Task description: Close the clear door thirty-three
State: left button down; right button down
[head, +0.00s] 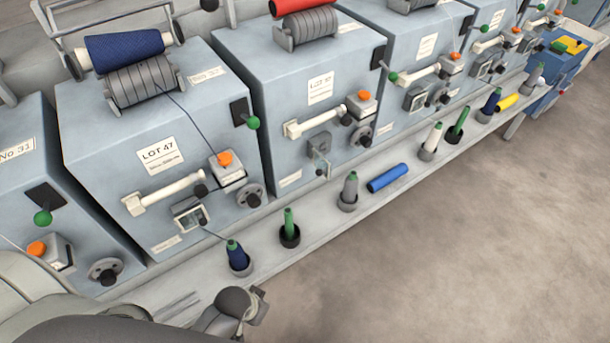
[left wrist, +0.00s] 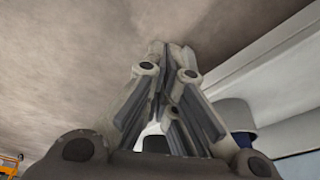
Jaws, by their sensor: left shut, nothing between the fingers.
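The leftmost grey-blue machine (head: 22,200) bears a label (head: 16,150) starting with "No" and a number in the thirties; its last digit is unclear. No clear door can be made out on it; my arm covers its lower front. A small framed window (head: 190,213) is on the machine marked LOT 47, and a small clear flap (head: 321,168) stands out from the machine to its right. My left gripper (head: 260,300) is at the ledge's front edge, apart from all of these. In the left wrist view its fingers (left wrist: 167,48) are together and empty. My right gripper is out of view.
A long pale ledge (head: 270,262) runs below the machines. The floor (head: 480,220) in front is clear.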

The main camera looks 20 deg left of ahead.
pick_arm(q)
jog(key=w+d+r+t+h+b, duration=0.1)
jog(key=w+d+r+h, duration=0.2)
jog(key=r, duration=0.3)
jog(key=w+d+r+n+t+h, duration=0.1)
jog(key=w+d+r+t+h, duration=0.1)
jog(key=w+d+r, duration=0.3)
jog(key=w+d+r+t+h+b, duration=0.1)
jog(key=d+r+h, duration=0.15)
jog(key=r, duration=0.45)
jog(key=w+a+r+n+t+h, duration=0.2)
jog(key=w+a+r+n+t, duration=0.15)
jog(key=w, duration=0.25)
jog(key=n+t+y+p, duration=0.1)
jog(key=n+t+y, duration=0.3)
jog(key=n, duration=0.5)
send_near(317, 167)
jog(key=w+d+r, duration=0.1)
jog(key=w, duration=0.2)
jog(key=shift+d+r+t+h, duration=0.15)
jog(key=shift+r+t+h, duration=0.1)
jog(key=shift+t+h, duration=0.15)
